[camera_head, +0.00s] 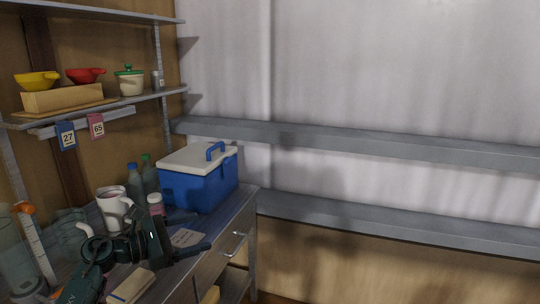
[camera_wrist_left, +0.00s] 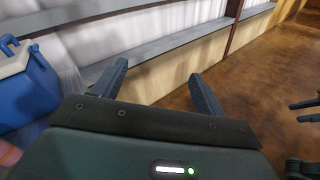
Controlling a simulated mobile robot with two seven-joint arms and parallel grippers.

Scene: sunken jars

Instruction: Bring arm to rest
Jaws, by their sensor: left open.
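My left gripper (camera_head: 203,230) is in the lower left of the head view, above the workbench and in front of the blue cooler. Its two dark fingers are apart and point right, with nothing between them. In the left wrist view the same gripper (camera_wrist_left: 160,80) shows both fingers spread and empty, with the wall ledge and brown floor beyond. Dark finger-like parts (camera_wrist_left: 304,111) at the right edge of that view look like my right gripper, cut off by the frame. Their opening is unclear.
The workbench (camera_head: 213,252) holds a blue cooler (camera_head: 200,190) with a white lid, a white mug (camera_head: 114,203), bottles (camera_head: 140,183) and glass jars. Shelves (camera_head: 100,108) with bowls stand above at left. Grey ledges (camera_head: 380,144) line the wall. Space right of the bench is clear.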

